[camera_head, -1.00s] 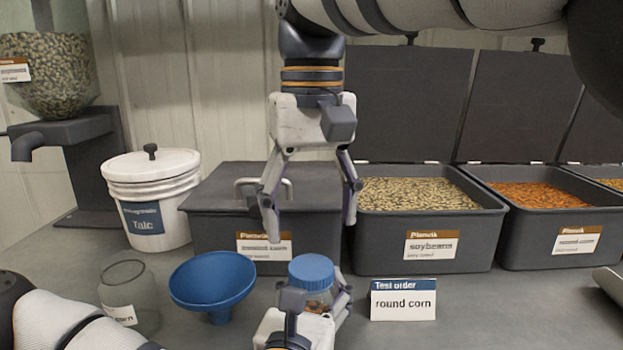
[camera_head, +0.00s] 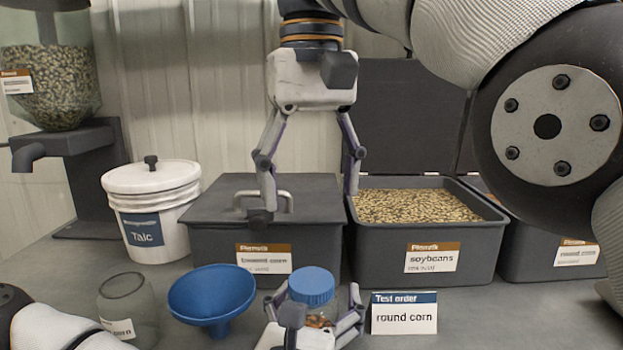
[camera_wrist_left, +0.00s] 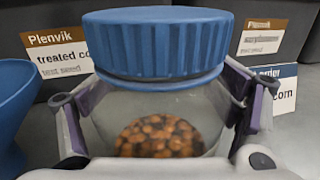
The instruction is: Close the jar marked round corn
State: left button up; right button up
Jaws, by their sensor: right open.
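A clear jar (camera_wrist_left: 160,122) with orange-brown seeds in the bottom stands on the bench; any label on it is hidden. A blue ribbed lid (camera_head: 311,286) sits level on its mouth; it also shows in the left wrist view (camera_wrist_left: 155,45). I cannot tell how tight it is. My left gripper (camera_head: 318,335) has a finger on each side of the jar and is shut on it. My right gripper (camera_head: 308,203) is open and empty, pointing down above the lid, clear of it. A card (camera_head: 404,313) reading "Test order, round corn" stands right of the jar.
A blue funnel (camera_head: 212,295) and an open clear jar (camera_head: 127,305), its label partly reading "corn", stand at left. Behind are a white talc bucket (camera_head: 152,210), a closed grey bin (camera_head: 265,225) and an open soybeans bin (camera_head: 430,245). My right arm covers the upper right.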

pick_arm(q)
jog(key=shift+s, duration=0.1)
jog(key=v, duration=1.1)
jog(key=shift+s+a+f, duration=0.1)
jog(key=shift+s, duration=0.25)
